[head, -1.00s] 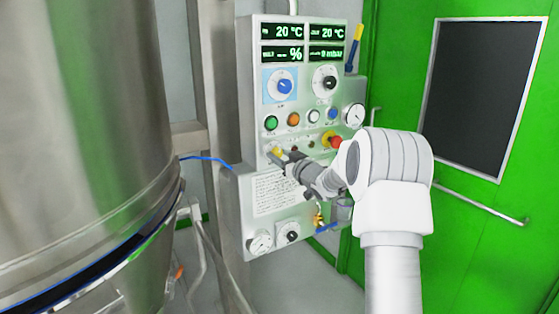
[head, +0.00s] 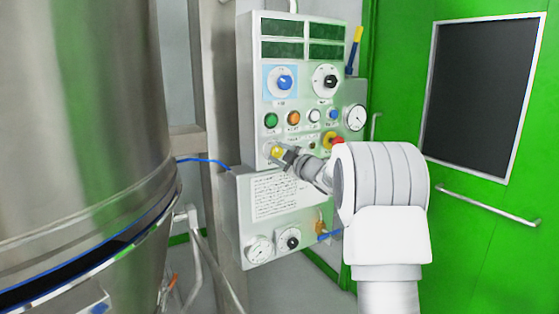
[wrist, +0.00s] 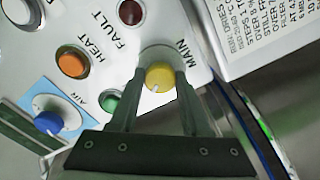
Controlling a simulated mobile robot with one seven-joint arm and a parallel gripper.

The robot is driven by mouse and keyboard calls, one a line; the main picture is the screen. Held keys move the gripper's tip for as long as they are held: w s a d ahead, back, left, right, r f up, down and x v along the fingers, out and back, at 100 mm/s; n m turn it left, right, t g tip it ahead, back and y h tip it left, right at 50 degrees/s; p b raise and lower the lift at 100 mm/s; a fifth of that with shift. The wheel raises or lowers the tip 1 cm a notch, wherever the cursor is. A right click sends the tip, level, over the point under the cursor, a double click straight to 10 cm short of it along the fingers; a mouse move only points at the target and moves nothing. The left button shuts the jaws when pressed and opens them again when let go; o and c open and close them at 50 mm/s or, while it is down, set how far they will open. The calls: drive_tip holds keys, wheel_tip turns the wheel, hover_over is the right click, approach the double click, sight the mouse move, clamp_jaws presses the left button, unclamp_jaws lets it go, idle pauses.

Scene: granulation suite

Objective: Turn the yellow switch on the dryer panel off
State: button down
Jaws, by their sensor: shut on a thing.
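The yellow switch (wrist: 159,76) is a round knob with a white pointer line, set in a pale collar beside the word MAIN in the wrist view. In the head view the yellow switch (head: 276,152) sits low on the left of the dryer panel (head: 257,90). My gripper (wrist: 160,84) is shut on the yellow switch, one finger on each side. In the head view my gripper (head: 284,157) reaches the panel from the right and hides part of the switch. The panel's displays (head: 303,38) are dark.
A red emergency knob (head: 337,140) is just right of my gripper. Green (head: 271,121) and orange (head: 293,118) buttons sit above the switch. A large steel vessel (head: 80,120) stands left, with a blue cable (head: 208,158) by it. A green door (head: 475,215) is at right.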

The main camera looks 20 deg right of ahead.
drive_tip(key=shift+n, duration=0.5)
drive_tip(key=shift+c, duration=1.8)
unclamp_jaws()
drive_tip(key=shift+s, duration=0.1)
drive_tip(key=s+d, duration=0.3)
drive_tip(key=s, duration=1.4)
drive_tip(key=shift+d+p, duration=0.2)
drive_tip(key=shift+p, duration=0.25)
